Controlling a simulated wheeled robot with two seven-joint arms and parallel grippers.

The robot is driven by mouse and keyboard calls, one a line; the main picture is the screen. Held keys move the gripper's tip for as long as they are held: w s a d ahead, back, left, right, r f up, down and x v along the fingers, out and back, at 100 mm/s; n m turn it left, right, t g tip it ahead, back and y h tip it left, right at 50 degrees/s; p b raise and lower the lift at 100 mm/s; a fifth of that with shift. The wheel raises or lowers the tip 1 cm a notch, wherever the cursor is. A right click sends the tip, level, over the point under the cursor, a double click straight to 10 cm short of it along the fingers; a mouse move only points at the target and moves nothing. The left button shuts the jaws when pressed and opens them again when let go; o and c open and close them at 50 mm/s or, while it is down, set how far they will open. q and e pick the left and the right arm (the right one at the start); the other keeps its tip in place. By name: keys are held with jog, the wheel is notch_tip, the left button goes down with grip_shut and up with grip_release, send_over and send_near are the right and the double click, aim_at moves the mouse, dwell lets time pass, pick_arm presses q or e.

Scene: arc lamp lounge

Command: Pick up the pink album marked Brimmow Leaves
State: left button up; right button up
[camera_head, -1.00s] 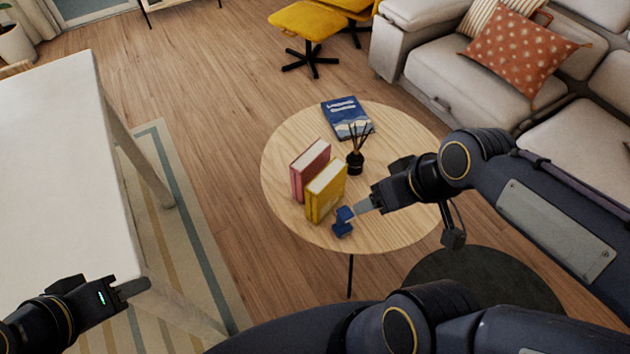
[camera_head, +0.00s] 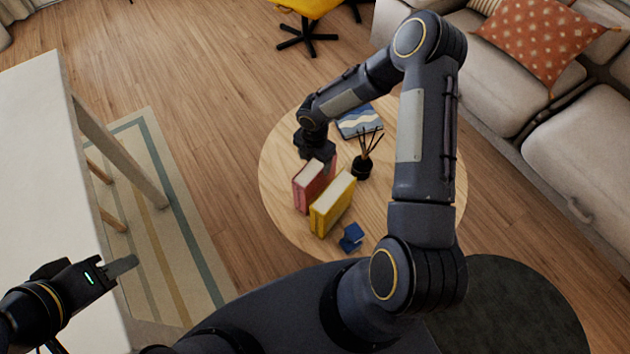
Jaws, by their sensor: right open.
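The pink album (camera_head: 307,191) stands upright on the round wooden table, next to a yellow album (camera_head: 328,211). Any lettering on its cover is too small to read. My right gripper (camera_head: 322,163) is open, reaching down over the far upper end of the pink album and hiding part of it. I cannot tell whether its fingers touch the album. My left gripper (camera_head: 124,266) is at the lower left by the white table, far from the albums; its jaw gap is not clear.
The round table (camera_head: 277,165) also holds a small blue object (camera_head: 351,238) in front of the yellow album, a black reed diffuser (camera_head: 363,166) to the right, and a blue book (camera_head: 359,121) behind. A white table (camera_head: 40,150) stands left, a sofa (camera_head: 580,140) right.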

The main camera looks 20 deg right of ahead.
notch_tip(320, 180, down, 8)
jog(key=shift+d+r+p, duration=0.1)
jog(key=shift+r+p, duration=0.05)
jog(key=shift+p, duration=0.2)
grip_shut()
dwell(0.5)
jog(key=shift+r, duration=0.1)
